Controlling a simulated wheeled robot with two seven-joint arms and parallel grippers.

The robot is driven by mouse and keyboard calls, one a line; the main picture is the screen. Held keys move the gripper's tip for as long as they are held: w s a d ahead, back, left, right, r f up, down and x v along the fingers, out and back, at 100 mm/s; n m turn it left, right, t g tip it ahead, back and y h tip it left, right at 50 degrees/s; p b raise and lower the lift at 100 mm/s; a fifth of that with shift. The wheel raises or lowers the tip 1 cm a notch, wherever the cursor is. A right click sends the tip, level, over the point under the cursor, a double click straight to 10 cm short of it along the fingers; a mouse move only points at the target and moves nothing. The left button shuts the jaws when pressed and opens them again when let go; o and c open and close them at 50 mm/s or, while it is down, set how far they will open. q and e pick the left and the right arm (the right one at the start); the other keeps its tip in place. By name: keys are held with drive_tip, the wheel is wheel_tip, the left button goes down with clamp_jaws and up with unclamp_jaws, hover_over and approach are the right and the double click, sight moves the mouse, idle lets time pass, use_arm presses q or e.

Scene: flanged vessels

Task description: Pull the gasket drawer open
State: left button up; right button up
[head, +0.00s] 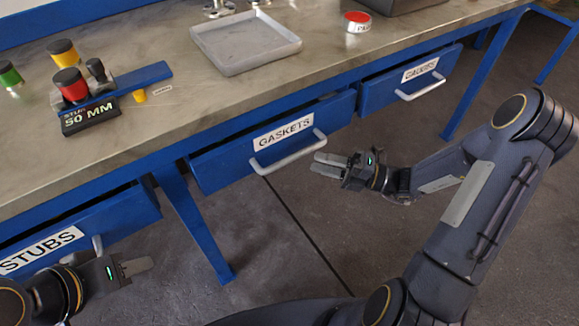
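The gasket drawer (225,162) is a blue drawer front under the bench, with a white label reading GASKETS. A narrow dark gap shows along its top edge; I cannot tell how far out it stands. Its pale bar handle (288,154) runs across the front below the label. My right gripper (316,163) is just right of the handle's right end, its fingers pointing left and slightly apart, with nothing between them. I cannot tell whether it touches the handle. My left gripper (148,264) is at the lower left, beside the STUBS drawer; its finger gap does not show.
The STUBS drawer (100,217) is at left and another labelled drawer (378,93) at right. A blue bench leg (198,222) stands left of the gasket drawer. A grey tray (245,42), capped items and a red-topped button (357,20) are on the bench. Floor before the drawer is clear.

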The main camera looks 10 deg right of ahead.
sight(294, 157)
drive_tip(key=b+x, duration=0.1)
drive_tip(key=x, duration=0.6)
drive_tip(key=shift+a+r, duration=0.1)
drive_tip(key=shift+a, duration=0.1)
drive_tip(key=shift+c, duration=0.2)
clamp_jaws()
